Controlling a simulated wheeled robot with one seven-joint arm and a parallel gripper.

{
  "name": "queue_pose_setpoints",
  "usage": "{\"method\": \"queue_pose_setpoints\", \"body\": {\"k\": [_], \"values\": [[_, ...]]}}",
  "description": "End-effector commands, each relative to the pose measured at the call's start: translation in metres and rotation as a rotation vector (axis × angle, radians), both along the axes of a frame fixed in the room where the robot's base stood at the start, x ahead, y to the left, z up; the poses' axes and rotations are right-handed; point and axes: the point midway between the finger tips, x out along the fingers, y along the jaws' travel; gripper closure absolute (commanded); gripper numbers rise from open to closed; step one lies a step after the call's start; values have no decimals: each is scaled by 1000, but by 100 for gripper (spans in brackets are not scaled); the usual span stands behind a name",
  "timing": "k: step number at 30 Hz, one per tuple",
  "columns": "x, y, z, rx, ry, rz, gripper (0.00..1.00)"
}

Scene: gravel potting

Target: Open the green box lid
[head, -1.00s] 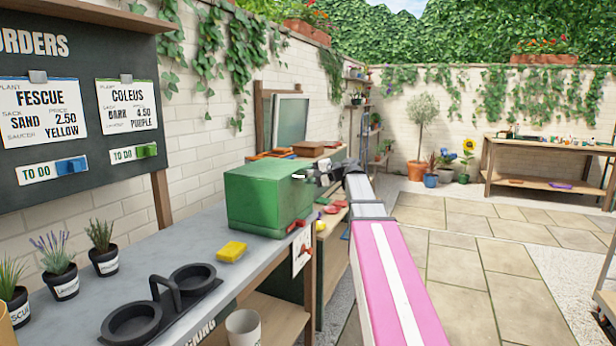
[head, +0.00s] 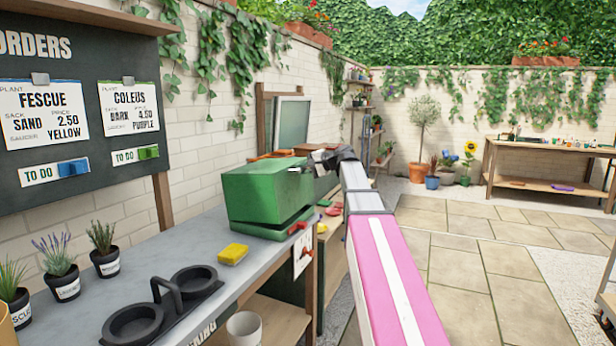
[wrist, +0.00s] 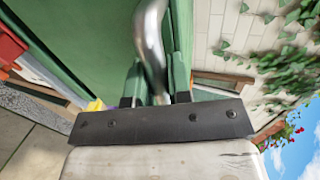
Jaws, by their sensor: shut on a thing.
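The green box (head: 264,196) stands at the far right end of the grey counter. Its lid (head: 262,190) is tilted up, with a gap at the front edge above the lower part of the box (head: 273,230). My gripper (head: 308,166) is at the lid's right side, near the top. In the wrist view my gripper (wrist: 157,99) is shut on the curved metal handle (wrist: 152,40), with the green lid face (wrist: 100,35) close beside it. The inside of the box is hidden.
A yellow sponge (head: 233,254) lies in front of the box. A black double pot holder (head: 165,304) and small potted plants (head: 104,248) stand further left on the counter (head: 195,245). A white cup (head: 244,328) sits below the counter's edge. Paved floor to the right is clear.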

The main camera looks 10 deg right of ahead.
Motion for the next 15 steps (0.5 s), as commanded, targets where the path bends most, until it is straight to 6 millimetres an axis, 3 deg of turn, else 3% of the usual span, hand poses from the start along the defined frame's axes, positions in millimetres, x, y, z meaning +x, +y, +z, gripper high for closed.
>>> {"method": "queue_pose_setpoints", "body": {"k": [8, 15], "values": [[29, 37, 50, -155, 98, 3, 100], [63, 86, 90, -328, 216, 4, 100]]}}
